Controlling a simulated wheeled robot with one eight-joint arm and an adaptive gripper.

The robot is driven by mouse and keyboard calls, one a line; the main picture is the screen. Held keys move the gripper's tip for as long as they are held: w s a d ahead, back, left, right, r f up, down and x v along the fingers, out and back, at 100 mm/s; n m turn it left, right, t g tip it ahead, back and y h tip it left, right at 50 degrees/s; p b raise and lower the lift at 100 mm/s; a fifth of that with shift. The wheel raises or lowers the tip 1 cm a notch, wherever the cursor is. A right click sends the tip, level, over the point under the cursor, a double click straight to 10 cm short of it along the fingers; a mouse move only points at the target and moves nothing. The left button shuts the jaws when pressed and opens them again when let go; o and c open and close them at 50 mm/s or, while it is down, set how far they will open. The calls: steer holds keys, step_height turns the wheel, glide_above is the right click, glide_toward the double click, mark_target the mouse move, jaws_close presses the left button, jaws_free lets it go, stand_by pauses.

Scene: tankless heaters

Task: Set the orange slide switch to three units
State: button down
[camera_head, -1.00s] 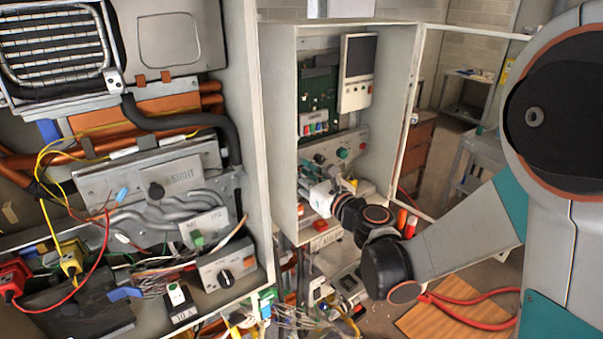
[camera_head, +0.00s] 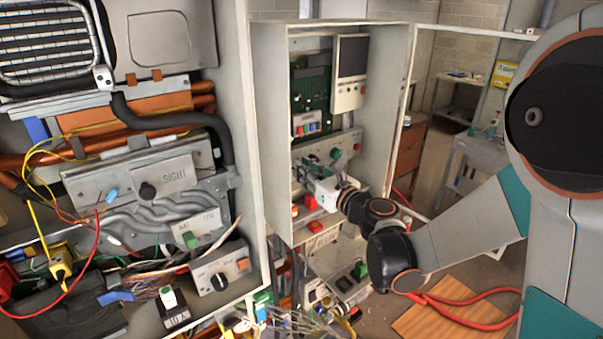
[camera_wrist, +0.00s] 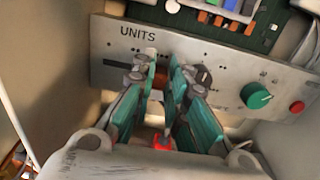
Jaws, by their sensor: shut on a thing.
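The grey control panel (camera_wrist: 225,72) marked UNITS fills the upper part of the wrist view. In the head view my gripper (camera_head: 308,172) reaches into the open white cabinet (camera_head: 270,130), in front of the panel's lower left.
A black knob or slot (camera_wrist: 204,76) sits just right of my fingers. A green knob (camera_wrist: 256,96) and red button (camera_wrist: 297,107) are farther right. A red block (camera_wrist: 163,144) shows below the fingers. Cabinet walls stand close at both sides.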

steer(key=c, duration=1.6)
jaws_free()
steer(key=shift+w+d, duration=0.1)
steer(key=shift+d, duration=0.05)
steer(key=shift+o, duration=0.2)
